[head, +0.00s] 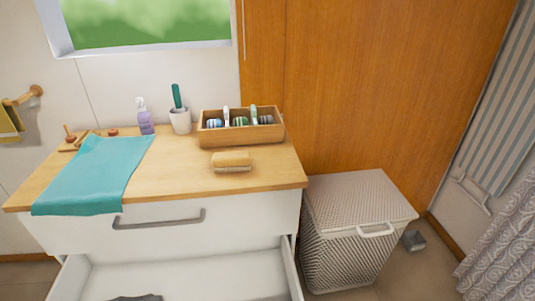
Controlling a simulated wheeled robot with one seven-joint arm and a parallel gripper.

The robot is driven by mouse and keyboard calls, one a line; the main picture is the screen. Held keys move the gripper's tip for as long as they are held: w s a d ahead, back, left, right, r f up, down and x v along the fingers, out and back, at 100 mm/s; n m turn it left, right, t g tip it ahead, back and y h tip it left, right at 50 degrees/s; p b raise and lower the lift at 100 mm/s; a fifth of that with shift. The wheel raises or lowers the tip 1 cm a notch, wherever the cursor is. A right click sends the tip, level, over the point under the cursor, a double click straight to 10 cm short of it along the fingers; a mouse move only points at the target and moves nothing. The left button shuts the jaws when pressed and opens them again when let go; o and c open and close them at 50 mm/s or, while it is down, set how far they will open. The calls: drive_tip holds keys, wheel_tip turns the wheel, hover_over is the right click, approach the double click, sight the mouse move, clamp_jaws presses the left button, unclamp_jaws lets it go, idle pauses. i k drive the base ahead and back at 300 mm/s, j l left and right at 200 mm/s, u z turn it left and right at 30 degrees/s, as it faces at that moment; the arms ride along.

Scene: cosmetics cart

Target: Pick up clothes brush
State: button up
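A small brush with a rounded tan back (232,159), which looks like the clothes brush, lies on the wooden top of the white cabinet (185,175). It sits near the front edge, right of centre, just in front of a wooden box. A pale layer shows along its underside, and nothing touches it from above. My gripper is not in view.
A teal cloth (95,178) hangs over the front left edge. A lilac bottle (146,122), a white cup (180,121) with a green-handled item, and the divided wooden box (240,133) stand behind. A drawer (190,275) is open below. A lidded hamper (355,225) stands right.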

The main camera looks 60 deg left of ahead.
sight(232, 162)
drive_tip(key=i+u, duration=0.4)
drive_tip(key=i+l+u, duration=0.25)
drive_tip(key=i+u, duration=0.3)
drive_tip(key=u, duration=0.3)
drive_tip(key=i+u, duration=0.15)
drive_tip(key=u, duration=0.3)
drive_tip(key=i+u, duration=0.15)
drive_tip(key=u, duration=0.25)
drive_tip(key=i+l+u, duration=0.1)
drive_tip(key=u, duration=0.3)
drive_tip(key=l+u, duration=0.15)
drive_tip(key=u, duration=0.3)
drive_tip(key=i+l+u, duration=0.15)
drive_tip(key=u, duration=0.25)
